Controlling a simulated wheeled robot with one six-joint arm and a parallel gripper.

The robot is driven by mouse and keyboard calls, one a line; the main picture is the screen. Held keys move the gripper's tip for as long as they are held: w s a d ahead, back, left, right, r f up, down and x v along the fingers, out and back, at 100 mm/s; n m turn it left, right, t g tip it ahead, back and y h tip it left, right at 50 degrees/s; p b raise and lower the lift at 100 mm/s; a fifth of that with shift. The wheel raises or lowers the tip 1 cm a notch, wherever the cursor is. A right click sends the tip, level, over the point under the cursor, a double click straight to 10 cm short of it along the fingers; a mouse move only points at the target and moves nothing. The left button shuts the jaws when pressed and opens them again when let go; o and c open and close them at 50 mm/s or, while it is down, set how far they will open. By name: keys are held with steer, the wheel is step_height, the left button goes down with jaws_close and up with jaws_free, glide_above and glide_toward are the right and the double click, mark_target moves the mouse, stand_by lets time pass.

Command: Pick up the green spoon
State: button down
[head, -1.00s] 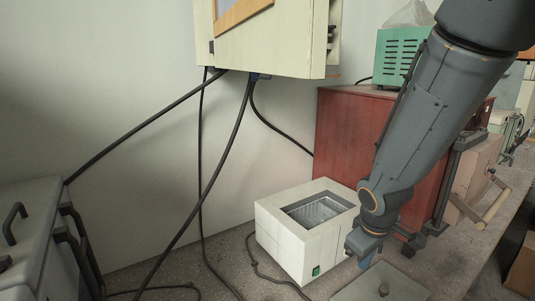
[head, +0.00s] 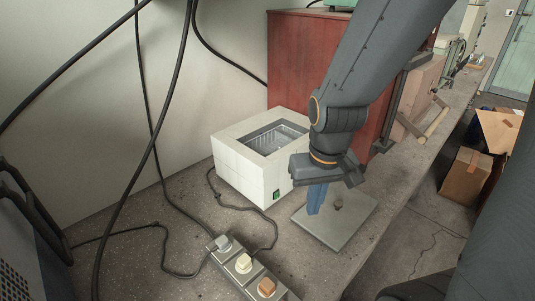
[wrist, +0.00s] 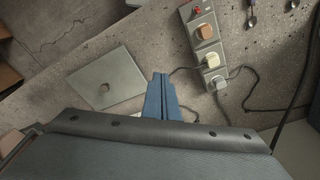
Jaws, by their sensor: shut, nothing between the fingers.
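No spoon shows in the head view, and I cannot make out a green one. In the wrist view a small spoon-shaped thing (wrist: 252,20) lies at the top right, cut by the frame edge. Another small spoon-like thing (wrist: 293,4) is at the top edge beside it. Both look grey-blue and too small to tell their colour for sure. My gripper (head: 314,212) is shut and empty, pointing down over the bench beside the grey plate. Its blue fingers are together in the wrist view (wrist: 160,77), well apart from the spoon-like things.
A square grey plate with a knob (head: 355,220) lies below my gripper. A white box with a metal basin (head: 238,167) stands behind it. A power strip (head: 258,271) with plugs and loose black cables lies in front. A red cabinet (head: 300,55) stands behind. The bench edge drops off at right.

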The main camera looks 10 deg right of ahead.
stand_by(0.3)
steer(key=c, duration=2)
jaws_free()
steer(key=shift+w, duration=0.4)
steer(key=o, duration=0.3)
steer(key=w+m, duration=0.2)
steer(key=w, duration=0.6)
steer(key=w+a+m+b, duration=0.1)
steer(key=w, duration=0.6)
steer(key=w+m+b, duration=0.1)
steer(key=w+m, duration=0.1)
steer(key=w, duration=0.6)
steer(key=shift+w+a+f+m+g, duration=0.15)
steer(key=shift+w+f+m+g, duration=0.15)
steer(key=shift+g, duration=0.1)
steer(key=m+b, duration=0.2)
steer(key=m, duration=0.4)
glide_above(266, 155)
steer(key=shift+g, duration=0.3)
step_height(266, 155, down, 4)
steer(key=shift+f, duration=0.25)
steer(key=shift+f+p, duration=1.9)
steer(key=shift+f, duration=1.85)
